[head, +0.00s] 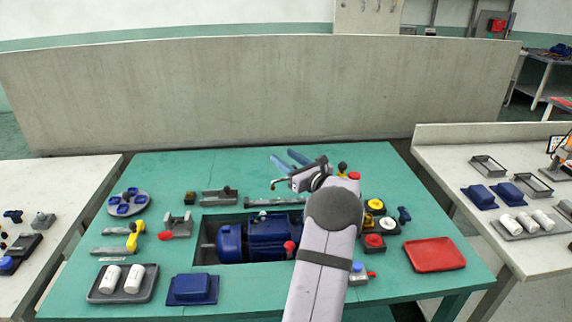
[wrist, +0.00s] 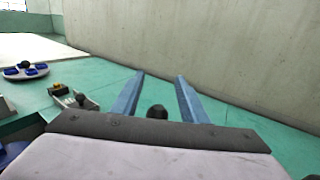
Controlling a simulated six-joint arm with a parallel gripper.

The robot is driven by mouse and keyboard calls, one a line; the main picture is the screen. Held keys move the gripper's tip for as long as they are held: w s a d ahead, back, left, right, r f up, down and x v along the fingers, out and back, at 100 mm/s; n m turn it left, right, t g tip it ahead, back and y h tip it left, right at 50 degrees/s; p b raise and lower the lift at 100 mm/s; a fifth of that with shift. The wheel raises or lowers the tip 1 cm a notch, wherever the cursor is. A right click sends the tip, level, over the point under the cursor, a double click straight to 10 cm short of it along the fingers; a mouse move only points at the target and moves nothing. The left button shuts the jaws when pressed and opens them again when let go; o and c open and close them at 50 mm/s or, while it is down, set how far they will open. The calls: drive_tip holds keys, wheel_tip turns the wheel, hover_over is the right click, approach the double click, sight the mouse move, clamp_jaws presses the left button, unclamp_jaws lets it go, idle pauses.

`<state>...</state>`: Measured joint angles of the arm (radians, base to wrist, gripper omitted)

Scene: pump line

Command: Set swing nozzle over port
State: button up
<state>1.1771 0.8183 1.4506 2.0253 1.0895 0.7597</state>
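My gripper (head: 280,154) is open above the far middle of the green table, its two blue fingers apart and pointing toward the back wall. The fingers also show spread in the wrist view (wrist: 160,76), with nothing held between their tips. A thin curved spout with a brass-coloured tip (head: 273,184), perhaps the swing nozzle, shows just left of my wrist. A dark round knob (wrist: 157,112) shows low between the fingers in the wrist view; I cannot tell what it belongs to. My arm hides part of this area, and I cannot pick out the port.
A blue motor (head: 262,240) sits in a recess of the green table (head: 160,168). A grey fixture (head: 219,196) and a round plate with blue parts (head: 143,201) stand left. Round buttons (head: 373,242) and a red tray (head: 435,254) lie right. A grey wall (head: 220,90) stands behind.

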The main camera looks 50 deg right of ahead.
wheel_tip(320, 180, up, 8)
idle(0.4)
drive_tip(key=shift+c, duration=0.2)
